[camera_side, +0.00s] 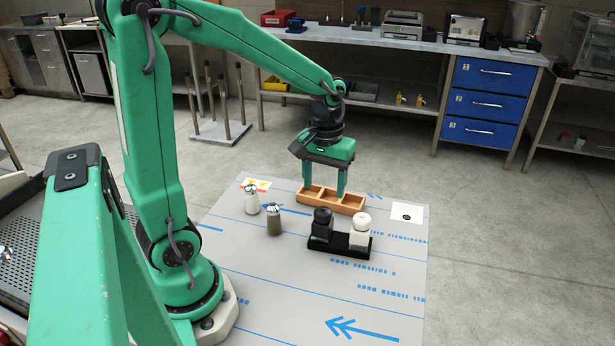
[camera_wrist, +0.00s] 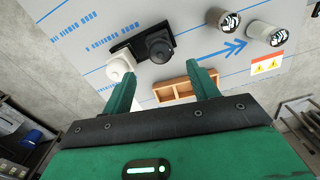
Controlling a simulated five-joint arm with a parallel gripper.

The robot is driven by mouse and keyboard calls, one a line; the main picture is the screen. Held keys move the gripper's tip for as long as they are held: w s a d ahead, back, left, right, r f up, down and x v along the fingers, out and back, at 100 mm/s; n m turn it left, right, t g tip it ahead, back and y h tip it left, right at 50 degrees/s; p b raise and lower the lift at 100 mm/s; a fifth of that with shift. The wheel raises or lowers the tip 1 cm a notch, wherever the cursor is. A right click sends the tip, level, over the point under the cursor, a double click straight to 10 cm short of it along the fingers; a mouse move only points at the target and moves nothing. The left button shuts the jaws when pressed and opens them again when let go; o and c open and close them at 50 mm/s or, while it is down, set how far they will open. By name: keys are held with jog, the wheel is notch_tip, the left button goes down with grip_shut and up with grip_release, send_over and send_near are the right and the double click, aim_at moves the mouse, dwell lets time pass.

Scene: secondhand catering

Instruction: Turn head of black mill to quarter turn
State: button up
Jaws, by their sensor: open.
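The black mill (camera_side: 322,223) stands upright in a black holder (camera_side: 338,247), with a round knob-like head on top. In the wrist view the black mill (camera_wrist: 159,46) shows beyond my gripper's fingers. A white mill (camera_side: 360,230) stands to its right in the same holder; it also shows in the wrist view (camera_wrist: 119,68). My gripper (camera_side: 325,195) is open and empty, fingers pointing down, above or just behind the wooden tray and behind the black mill. In the wrist view my gripper (camera_wrist: 163,82) has its fingers well apart. Any mark on the head is too small to read.
A wooden compartment tray (camera_side: 345,208) lies behind the holder, close to my fingers. Two shakers, one white (camera_side: 252,203) and one grey-brown (camera_side: 274,223), stand to the left. A card with a black mark (camera_side: 407,213) lies to the right. The front of the board is clear.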

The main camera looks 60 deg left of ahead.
aim_at(323, 210)
jog(key=shift+f, duration=3.45)
jog(key=shift+c, duration=0.2)
jog(key=c, duration=1)
